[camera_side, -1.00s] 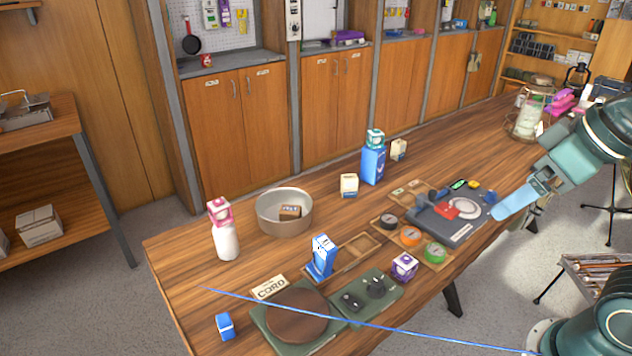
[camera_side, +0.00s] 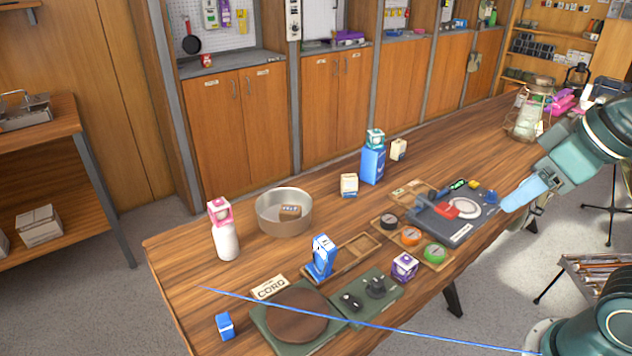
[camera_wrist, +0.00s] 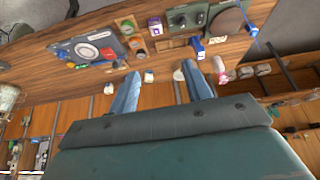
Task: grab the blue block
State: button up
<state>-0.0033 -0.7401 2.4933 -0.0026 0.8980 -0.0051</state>
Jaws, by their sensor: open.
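Several blue things stand on the wooden table (camera_side: 185,295), and I cannot tell which one is the blue block. A small blue box (camera_side: 225,326) stands alone near the front left corner. A blue item with a white-marked blue block on top (camera_side: 321,256) stands at the left end of a wooden tray. A taller blue box (camera_side: 372,166) stands farther back with a teal-and-white box on it. My gripper (camera_side: 522,192) hangs at the right, well away from all three. In the wrist view my gripper (camera_wrist: 160,70) has its fingers apart with nothing held.
A metal bowl (camera_side: 268,212) holds a small box. A white bottle (camera_side: 226,242) carries a pink box. A round brown board (camera_side: 298,314), a purple box (camera_side: 404,266), tape rolls (camera_side: 411,236) and a dark tray (camera_side: 448,226) stand around. A thin blue line crosses the front.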

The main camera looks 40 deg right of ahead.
jog(key=w+a+r+n+y, duration=0.15)
jog(key=w+a+n, duration=0.4)
jog(key=w, duration=0.55)
jog(key=n+g+y, duration=0.3)
jog(key=n+g, duration=0.2)
jog(key=n, duration=0.5)
send_over(225, 317)
jog(key=d, duration=0.5)
notch_tip(225, 317, down, 19)
jog(key=shift+s+x, duration=0.15)
jog(key=shift+x, duration=2.2)
jog(key=shift+s+x, duration=0.2)
jog(key=shift+x, duration=2.15)
jog(key=shift+a, duration=0.15)
jog(key=shift+x, duration=2.6)
jog(key=shift+r, duration=0.1)
